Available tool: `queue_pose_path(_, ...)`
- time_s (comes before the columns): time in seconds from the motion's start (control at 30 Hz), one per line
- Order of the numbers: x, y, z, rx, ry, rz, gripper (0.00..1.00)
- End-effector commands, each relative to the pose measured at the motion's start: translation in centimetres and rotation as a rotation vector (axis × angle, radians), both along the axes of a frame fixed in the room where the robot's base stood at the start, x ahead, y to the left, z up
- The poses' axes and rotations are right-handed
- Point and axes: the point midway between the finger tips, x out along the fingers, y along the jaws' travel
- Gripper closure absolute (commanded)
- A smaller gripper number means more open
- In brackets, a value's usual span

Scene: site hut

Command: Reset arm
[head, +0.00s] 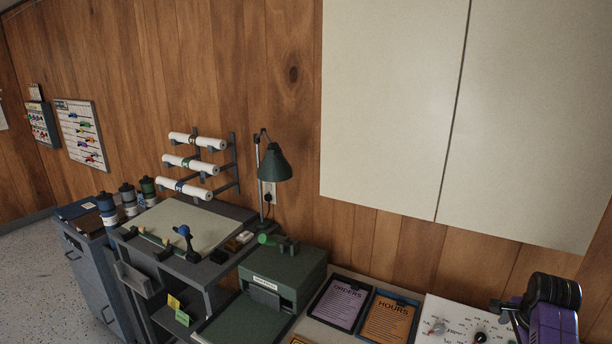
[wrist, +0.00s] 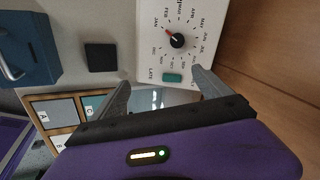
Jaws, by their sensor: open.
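My arm's purple and black end shows at the lower right edge of the head view, beside a white dial panel (head: 462,322). In the wrist view my gripper (wrist: 160,88) has its two grey fingers spread wide, with nothing between them. I cannot tell whether the fingers touch the panel.
A green box (head: 283,275), a green lamp (head: 274,163) and a drawing board (head: 185,228) stand farther left. White wall cabinets (head: 393,100) hang above. A blue box (wrist: 28,50) and black square (wrist: 101,57) show too.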

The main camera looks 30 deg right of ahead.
Motion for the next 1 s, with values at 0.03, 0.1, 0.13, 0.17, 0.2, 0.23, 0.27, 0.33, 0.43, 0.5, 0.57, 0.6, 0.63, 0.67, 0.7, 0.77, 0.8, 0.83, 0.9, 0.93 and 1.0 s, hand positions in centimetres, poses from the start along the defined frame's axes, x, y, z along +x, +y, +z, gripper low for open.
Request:
queue_pose_path(0.03, 0.4, -0.8, 0.3, -0.087, -0.011, 0.064, 0.11)
queue_pose_path(0.1, 1.6, -1.2, 0.8, -0.215, -0.021, 0.166, 0.11)
queue_pose_path(0.13, 2.1, -1.1, 0.9, -0.27, -0.021, 0.212, 0.11)
queue_pose_path(0.17, 2.6, -0.7, 1.0, -0.324, -0.019, 0.26, 0.11)
queue_pose_path(0.2, 3.5, -0.1, 1.1, -0.4, -0.018, 0.326, 0.11)
queue_pose_path(0.23, 4.1, 0.6, 1.1, -0.456, -0.014, 0.377, 0.11)
queue_pose_path(0.27, 4.7, 1.5, 1.2, -0.511, -0.01, 0.427, 0.11)
queue_pose_path(0.33, 6.0, 3.8, 1.3, -0.633, -0.001, 0.54, 0.11)
queue_pose_path(0.43, 7.4, 8.0, 1.8, -0.794, 0.012, 0.685, 0.11)
queue_pose_path(0.5, 8.0, 11.2, 2.1, -0.895, 0.021, 0.776, 0.11)
queue_pose_path(0.57, 8.2, 14.1, 2.6, -0.979, 0.026, 0.848, 0.11)
queue_pose_path(0.6, 8.3, 16.1, 2.9, -1.031, 0.027, 0.892, 0.11)
queue_pose_path(0.63, 8.3, 17.6, 3.1, -1.068, 0.028, 0.926, 0.11)
queue_pose_path(0.67, 8.2, 19.1, 3.4, -1.105, 0.029, 0.957, 0.11)
queue_pose_path(0.7, 8.0, 21.1, 3.7, -1.152, 0.028, 0.996, 0.11)
queue_pose_path(0.77, 7.5, 24.1, 4.3, -1.221, 0.026, 1.054, 0.11)
queue_pose_path(0.8, 7.1, 26.1, 4.8, -1.263, 0.023, 1.09, 0.11)
queue_pose_path(0.83, 6.7, 27.5, 5.1, -1.294, 0.019, 1.116, 0.11)
queue_pose_path(0.9, 5.7, 30.8, 6.0, -1.363, 0.009, 1.172, 0.11)
queue_pose_path(0.93, 5.2, 32.2, 6.4, -1.389, 0.004, 1.196, 0.11)
queue_pose_path(1.0, 3.8, 35.2, 7.3, -1.445, -0.011, 1.248, 0.11)
